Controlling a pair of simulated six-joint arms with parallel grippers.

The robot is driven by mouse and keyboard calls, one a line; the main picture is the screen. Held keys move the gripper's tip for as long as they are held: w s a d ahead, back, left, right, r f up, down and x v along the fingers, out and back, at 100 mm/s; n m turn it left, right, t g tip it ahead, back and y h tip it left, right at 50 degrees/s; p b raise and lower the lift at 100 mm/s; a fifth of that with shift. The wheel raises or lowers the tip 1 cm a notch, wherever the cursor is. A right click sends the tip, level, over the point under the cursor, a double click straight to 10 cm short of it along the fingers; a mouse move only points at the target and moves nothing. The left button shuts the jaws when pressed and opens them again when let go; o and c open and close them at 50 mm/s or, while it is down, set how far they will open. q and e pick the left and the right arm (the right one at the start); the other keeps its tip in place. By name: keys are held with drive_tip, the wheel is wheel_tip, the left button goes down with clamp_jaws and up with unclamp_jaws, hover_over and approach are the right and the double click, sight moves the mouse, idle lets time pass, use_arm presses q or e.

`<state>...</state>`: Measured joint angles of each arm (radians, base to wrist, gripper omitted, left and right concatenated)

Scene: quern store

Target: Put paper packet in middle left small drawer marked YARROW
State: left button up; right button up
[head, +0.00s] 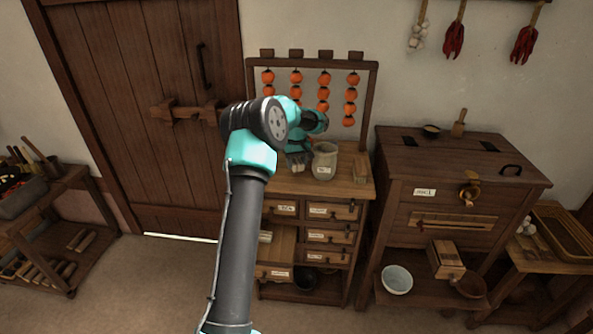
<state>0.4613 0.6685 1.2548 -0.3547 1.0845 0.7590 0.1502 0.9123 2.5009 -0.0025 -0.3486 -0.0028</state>
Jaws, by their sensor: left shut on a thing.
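My left gripper (298,163) is over the left part of the cabinet top, just left of a grey-green jar (324,162) with a label. It is shut on a small pale thing, which looks like the paper packet; the fingers hide most of it. The small drawers are in the cabinet below. A left drawer (274,272) stands pulled out, and its labelled front shows low down, partly beside my arm. A pale item (265,237) lies at its left side. The labels are too small to read. My right gripper is out of view.
Shut right-hand drawers (330,236) are beside the open one. A wooden block (361,168) stands right of the jar. A rack with strung orange fruit (296,77) rises behind. A large wooden chest (455,185) stands to the right, with a white bowl (397,279) low down.

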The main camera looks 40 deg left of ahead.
sight(296, 175)
use_arm(q)
drive_tip(key=shift+f, duration=1.75)
drive_tip(key=shift+f, duration=0.1)
drive_tip(key=o, duration=0.9)
wheel_tip(296, 175, up, 12)
drive_tip(key=shift+r, duration=0.15)
drive_tip(key=shift+o, duration=0.5)
